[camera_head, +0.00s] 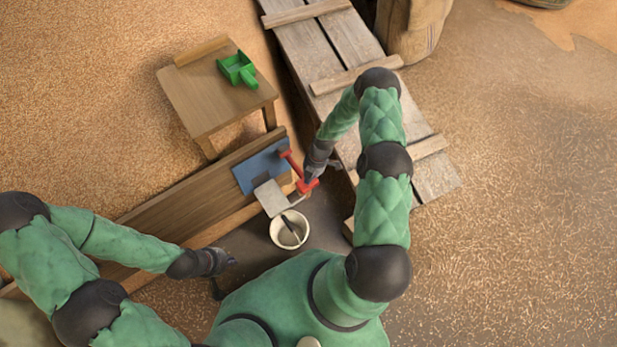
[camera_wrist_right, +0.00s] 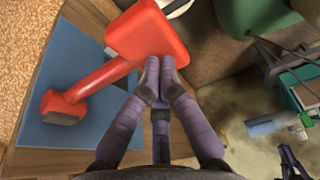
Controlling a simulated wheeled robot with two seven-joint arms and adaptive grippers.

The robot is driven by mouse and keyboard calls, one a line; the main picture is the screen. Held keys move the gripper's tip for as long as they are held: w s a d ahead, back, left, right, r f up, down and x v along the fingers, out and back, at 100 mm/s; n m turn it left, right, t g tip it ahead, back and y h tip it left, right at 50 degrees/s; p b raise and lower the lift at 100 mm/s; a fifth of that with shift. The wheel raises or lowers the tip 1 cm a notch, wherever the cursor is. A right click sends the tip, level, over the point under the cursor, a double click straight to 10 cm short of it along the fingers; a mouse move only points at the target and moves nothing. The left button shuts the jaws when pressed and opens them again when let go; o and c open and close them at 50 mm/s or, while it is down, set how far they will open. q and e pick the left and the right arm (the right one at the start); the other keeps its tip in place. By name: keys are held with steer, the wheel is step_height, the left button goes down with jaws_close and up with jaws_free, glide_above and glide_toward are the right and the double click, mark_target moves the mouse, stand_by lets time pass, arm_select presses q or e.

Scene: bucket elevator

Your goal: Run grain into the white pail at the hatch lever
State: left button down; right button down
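The white pail (camera_head: 276,240) stands below the lip of a grey chute (camera_head: 271,197). A dark narrow shape crosses its opening; I cannot tell what it is. The red hatch lever (camera_head: 291,165) is mounted on a blue plate (camera_head: 250,178), and its broad handle fills the upper middle of the right wrist view (camera_wrist_right: 150,35). My right gripper (camera_head: 313,178) is at the handle. In its wrist view the fingertips (camera_wrist_right: 156,68) are together against the handle's lower edge, with nothing visible between them. My left gripper (camera_head: 226,276) is open and empty, left of the pail.
A small wooden table (camera_head: 205,100) with a green scoop-like tray (camera_head: 238,70) stands at the upper left. A wooden board wall (camera_head: 185,205) runs behind the pail. Grain covers much of the floor.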

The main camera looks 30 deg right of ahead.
step_height(320, 180, down, 6)
steer(key=b, duration=0.5)
steer(key=shift+f+b, duration=0.1)
steer(key=shift+b, duration=0.3)
steer(key=shift+w+f+b, duration=0.1)
steer(key=shift+f+b, duration=0.55)
steer(key=shift+f, duration=0.1)
steer(key=shift+a+f, duration=0.1)
steer(key=shift+f, duration=0.05)
stand_by(1.5)
stand_by(2.1)
